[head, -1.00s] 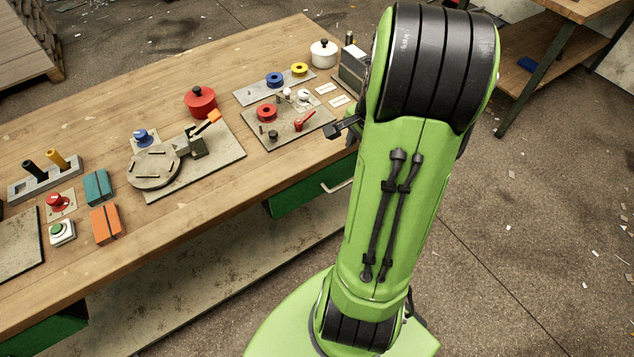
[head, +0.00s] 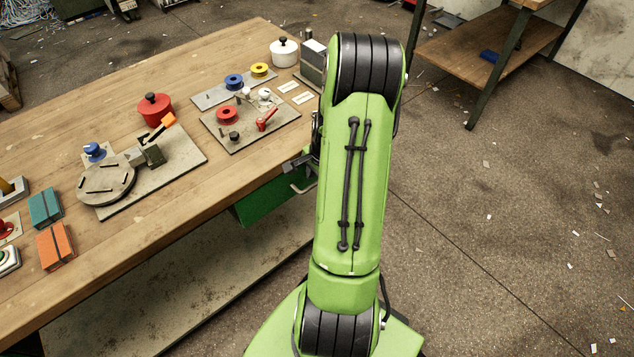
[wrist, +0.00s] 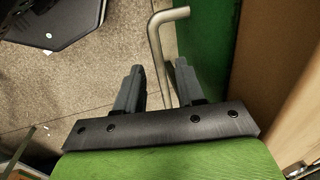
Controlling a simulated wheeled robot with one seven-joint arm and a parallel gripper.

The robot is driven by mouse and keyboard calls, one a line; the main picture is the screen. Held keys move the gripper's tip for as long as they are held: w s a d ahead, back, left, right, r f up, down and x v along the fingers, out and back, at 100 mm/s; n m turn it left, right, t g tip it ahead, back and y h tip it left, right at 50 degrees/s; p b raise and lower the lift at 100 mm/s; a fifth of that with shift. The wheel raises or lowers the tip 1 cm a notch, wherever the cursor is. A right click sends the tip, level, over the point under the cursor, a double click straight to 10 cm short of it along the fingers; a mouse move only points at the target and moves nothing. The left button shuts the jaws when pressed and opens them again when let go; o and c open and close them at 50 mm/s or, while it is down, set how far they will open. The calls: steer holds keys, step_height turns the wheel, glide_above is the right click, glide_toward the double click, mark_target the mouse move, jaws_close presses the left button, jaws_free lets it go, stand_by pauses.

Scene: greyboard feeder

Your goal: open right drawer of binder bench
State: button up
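The right drawer of the bench has a green front (head: 268,204) under the tabletop's front edge and a bent grey metal handle (head: 301,189). In the wrist view the handle (wrist: 157,45) runs down between the two dark fingers of my gripper (wrist: 157,85), nearer the right finger. The fingers stand apart, and the handle does not look clamped. The green drawer front (wrist: 203,50) lies just right of the fingers. In the head view my gripper (head: 298,163) shows only partly beside the handle; my green arm hides the rest.
The wooden bench top (head: 190,80) holds a red pot (head: 155,109), a white pot (head: 284,52), a round fixture (head: 106,184), spools and orange and teal blocks. A lower shelf (head: 170,290) runs beneath. The floor right of my arm is open, with a second table (head: 490,52) behind.

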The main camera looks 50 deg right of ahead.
steer(key=shift+f, duration=0.2)
jaws_close()
stand_by(0.3)
